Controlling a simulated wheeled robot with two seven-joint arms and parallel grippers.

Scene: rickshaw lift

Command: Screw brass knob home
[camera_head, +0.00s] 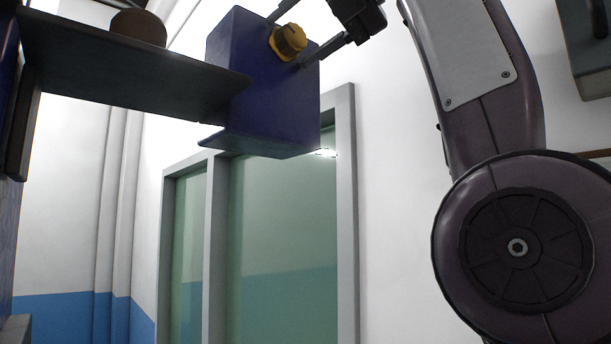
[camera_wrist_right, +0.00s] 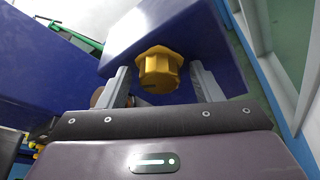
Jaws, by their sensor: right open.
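The brass knob (camera_head: 289,41) is yellow, faceted and sits on the face of a dark blue block (camera_head: 262,110). In the right wrist view the knob (camera_wrist_right: 160,70) stands out from the blue block (camera_wrist_right: 180,35), in the middle of the picture. My right gripper (camera_head: 286,43) comes in from the upper right, its fingers on either side of the knob. In the wrist view the gripper (camera_wrist_right: 162,84) is open, with a visible gap between each finger and the knob. How deeply the knob is seated cannot be told. My left gripper does not show.
A dark flat plate (camera_head: 120,65) runs left from the block, with a brown round piece (camera_head: 139,26) on it. A grey-framed window (camera_head: 347,200) is in the wall behind. A grey box (camera_head: 590,45) is at the upper right. Below the block looks clear.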

